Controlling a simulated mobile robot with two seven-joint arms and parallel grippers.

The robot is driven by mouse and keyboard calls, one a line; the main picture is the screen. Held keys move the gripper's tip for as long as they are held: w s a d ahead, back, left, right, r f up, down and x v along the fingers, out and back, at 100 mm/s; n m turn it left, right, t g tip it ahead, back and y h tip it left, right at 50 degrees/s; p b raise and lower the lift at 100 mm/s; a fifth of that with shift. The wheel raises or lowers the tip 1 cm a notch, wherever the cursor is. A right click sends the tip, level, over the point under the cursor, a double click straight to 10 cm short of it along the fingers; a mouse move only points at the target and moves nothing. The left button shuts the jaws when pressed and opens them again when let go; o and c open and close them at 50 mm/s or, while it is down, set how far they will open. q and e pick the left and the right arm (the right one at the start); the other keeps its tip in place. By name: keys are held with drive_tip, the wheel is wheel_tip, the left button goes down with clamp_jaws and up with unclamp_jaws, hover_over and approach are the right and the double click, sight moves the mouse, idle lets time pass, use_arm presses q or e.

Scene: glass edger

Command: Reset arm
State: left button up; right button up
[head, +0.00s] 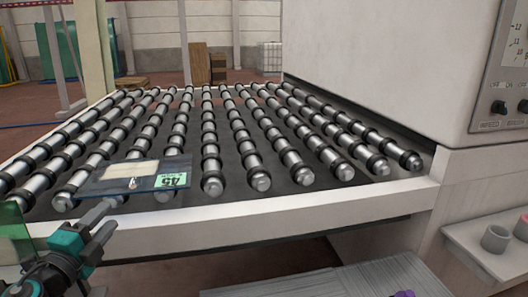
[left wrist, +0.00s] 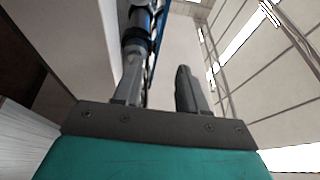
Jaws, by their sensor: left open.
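My left gripper (head: 102,220) is at the lower left of the head view, by the front edge of the roller conveyor. Its jaws are open, with an empty gap between the two fingers in the left wrist view (left wrist: 160,90). A small glass pane (head: 95,184) with a pale label and a green tag reading 45 lies over the front ends of the rollers (head: 207,140), just beyond the fingers. It looks apart from them, but contact cannot be fully ruled out. My right gripper is not seen.
The conveyor's white front rail (head: 300,213) runs beside my left gripper. The machine housing (head: 390,60) with a control panel (head: 508,75) stands at the right. A shelf (head: 470,240) there holds a grey cup (head: 496,239). The rollers right of the pane are clear.

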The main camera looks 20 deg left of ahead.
use_arm(q)
drive_tip(key=s+d+f+n+g+h+p, duration=0.1)
drive_tip(key=s+d+f+n+g+p, duration=0.35)
drive_tip(key=d+f+n, duration=0.9)
drive_tip(key=s+d+f+g+h, duration=0.1)
drive_tip(key=s+d+f, duration=0.1)
drive_tip(key=d, duration=0.2)
drive_tip(key=s+d+f+g+h, duration=0.1)
drive_tip(key=s+d+f, duration=0.1)
drive_tip(key=d, duration=0.3)
drive_tip(key=s+d+f+g+h, duration=0.1)
drive_tip(key=s+d+f+h, duration=0.1)
drive_tip(key=d+f, duration=0.2)
drive_tip(key=shift+d, duration=0.65)
drive_tip(key=shift+s+d, duration=0.15)
drive_tip(key=shift+d, duration=0.2)
drive_tip(key=shift+f, duration=0.1)
drive_tip(key=shift+c, duration=0.3)
